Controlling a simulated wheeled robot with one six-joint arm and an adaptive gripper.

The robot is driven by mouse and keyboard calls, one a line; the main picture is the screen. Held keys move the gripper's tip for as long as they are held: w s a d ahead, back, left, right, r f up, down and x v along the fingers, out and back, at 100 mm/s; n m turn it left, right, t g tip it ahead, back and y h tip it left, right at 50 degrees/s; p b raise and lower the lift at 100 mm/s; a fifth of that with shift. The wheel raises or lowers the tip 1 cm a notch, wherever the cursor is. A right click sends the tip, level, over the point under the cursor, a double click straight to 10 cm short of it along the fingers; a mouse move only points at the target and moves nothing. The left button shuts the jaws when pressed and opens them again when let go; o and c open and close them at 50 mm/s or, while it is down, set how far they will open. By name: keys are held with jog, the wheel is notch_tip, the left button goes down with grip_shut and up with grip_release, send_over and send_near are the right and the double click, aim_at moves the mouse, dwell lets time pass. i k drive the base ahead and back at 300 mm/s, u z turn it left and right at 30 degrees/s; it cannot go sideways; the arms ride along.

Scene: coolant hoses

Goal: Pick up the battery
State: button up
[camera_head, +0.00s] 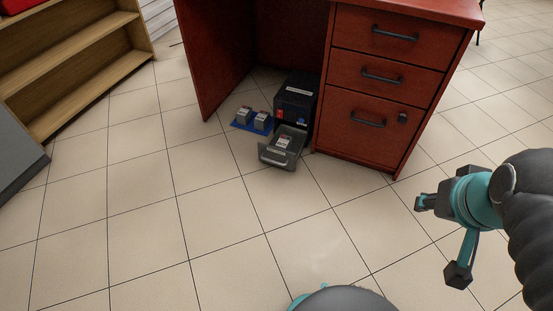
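Two grey blocks, a left one (244,115) and a right one (262,117), sit on a blue mat (240,125) just left of the box. They may also be batteries; I cannot tell. My gripper (441,238) is at the right, in front of the desk drawers and well apart from all of these. Its two fingers are spread wide with nothing between them.
The black box (294,98) stands under a red-brown desk (354,95), against its drawer unit. The desk's left side panel (209,65) rises behind the blue mat. A wooden shelf (75,75) is at the upper left. The tiled floor in front is clear.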

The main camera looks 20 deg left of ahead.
aim_at(285, 143)
jog(key=u, duration=0.45)
jog(key=i, duration=0.95)
jog(key=u, duration=1.65)
